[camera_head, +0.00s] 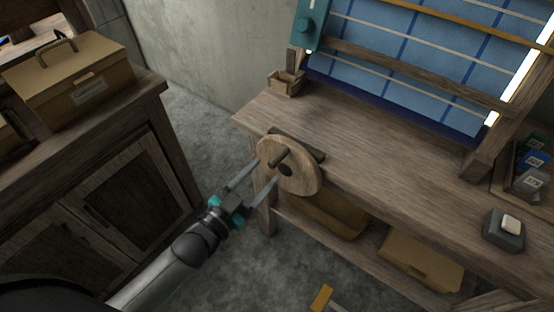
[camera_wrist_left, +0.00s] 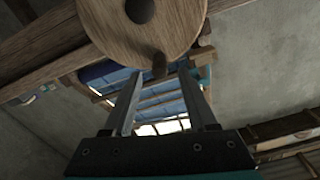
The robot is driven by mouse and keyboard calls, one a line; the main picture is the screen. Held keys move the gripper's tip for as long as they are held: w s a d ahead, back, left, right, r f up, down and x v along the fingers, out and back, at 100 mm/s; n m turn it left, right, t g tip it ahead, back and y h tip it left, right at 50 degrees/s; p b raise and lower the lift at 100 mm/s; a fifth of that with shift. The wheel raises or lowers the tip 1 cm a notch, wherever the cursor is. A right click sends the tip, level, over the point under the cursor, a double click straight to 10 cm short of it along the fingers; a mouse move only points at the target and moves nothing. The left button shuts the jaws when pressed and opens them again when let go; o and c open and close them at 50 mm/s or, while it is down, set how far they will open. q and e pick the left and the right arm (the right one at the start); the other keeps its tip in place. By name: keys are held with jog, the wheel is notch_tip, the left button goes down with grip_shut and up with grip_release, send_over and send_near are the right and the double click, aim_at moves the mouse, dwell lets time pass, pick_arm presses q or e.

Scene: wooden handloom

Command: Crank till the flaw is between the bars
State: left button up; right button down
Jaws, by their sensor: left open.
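The blue cloth (camera_head: 415,50) with pale and dark lines hangs on the loom at the upper right. A wooden bar (camera_head: 420,75) crosses its lower part and a lighter bar (camera_head: 460,16) crosses higher up. I cannot make out a flaw in the cloth. The round wooden crank wheel (camera_head: 306,177) is at the bench's front left; it also shows in the left wrist view (camera_wrist_left: 172,22). Its handle peg (camera_wrist_left: 159,66) sticks out towards my left gripper (camera_head: 267,172). That gripper is open, its fingertips around the peg with gaps visible. My right gripper is not in view.
A cabinet at left carries a lidded box (camera_head: 75,75). On the bench (camera_head: 375,150) are a small wooden box (camera_head: 286,83) and a dark block with a pale top (camera_head: 503,231). Cartons (camera_head: 420,262) sit on the shelf below. Bare floor lies between cabinet and bench.

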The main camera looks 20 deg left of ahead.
aim_at(270, 166)
pick_arm(q)
jog(key=shift+b+x, duration=0.5)
jog(key=shift+x, duration=2.5)
jog(key=shift+c, duration=0.3)
grip_shut()
